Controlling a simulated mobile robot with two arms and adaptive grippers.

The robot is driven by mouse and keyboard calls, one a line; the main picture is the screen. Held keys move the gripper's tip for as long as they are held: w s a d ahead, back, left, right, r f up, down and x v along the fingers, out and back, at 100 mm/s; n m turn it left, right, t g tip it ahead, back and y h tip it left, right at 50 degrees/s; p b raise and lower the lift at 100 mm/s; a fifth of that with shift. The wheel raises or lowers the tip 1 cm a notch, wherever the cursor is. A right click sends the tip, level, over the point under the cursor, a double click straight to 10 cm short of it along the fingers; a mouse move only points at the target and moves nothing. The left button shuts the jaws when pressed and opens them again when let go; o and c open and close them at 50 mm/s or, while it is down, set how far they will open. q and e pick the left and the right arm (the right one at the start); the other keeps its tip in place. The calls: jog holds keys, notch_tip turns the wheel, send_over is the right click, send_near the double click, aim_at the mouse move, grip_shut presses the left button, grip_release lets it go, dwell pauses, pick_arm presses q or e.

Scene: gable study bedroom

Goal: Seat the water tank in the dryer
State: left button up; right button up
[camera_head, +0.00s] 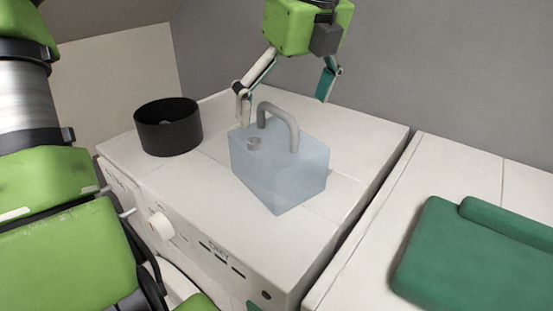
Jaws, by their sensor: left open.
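The water tank (278,172) is a translucent pale-blue box with a grey arched handle (279,112) and a small grey cap. It stands upright on top of the white dryer (188,196), whose front has a round knob (161,226). My left gripper (283,109) points down at the far side of the tank, with its fingers spread wide. One finger is left of the handle, the other right of it; neither visibly grips it. Whether the left finger touches the tank is unclear. No tank opening in the dryer can be made out. My right gripper is out of view.
A black open cylinder (168,128) stands on the dryer's back left. A white surface (375,225) lies to the right, across a narrow gap, with a folded green item (470,262) on it. The dryer top right of the tank is clear. Grey wall behind.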

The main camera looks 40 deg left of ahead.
aim_at(276, 138)
pick_arm(q)
jog(key=shift+a+f, duration=0.25)
jog(key=shift+f, duration=0.3)
jog(key=shift+f+p, duration=0.35)
jog(key=x, duration=0.2)
jog(key=p+x, duration=0.1)
jog(key=shift+s+f, duration=0.2)
jog(key=shift+s, duration=0.1)
jog(key=shift+w+a+f, duration=0.1)
jog(key=shift+a+f, duration=0.15)
jog(key=shift+f, duration=0.2)
jog(key=shift+d, duration=0.1)
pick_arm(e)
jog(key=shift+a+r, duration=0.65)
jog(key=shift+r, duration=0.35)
pick_arm(q)
jog(key=shift+r, duration=0.1)
jog(key=c, duration=1.6)
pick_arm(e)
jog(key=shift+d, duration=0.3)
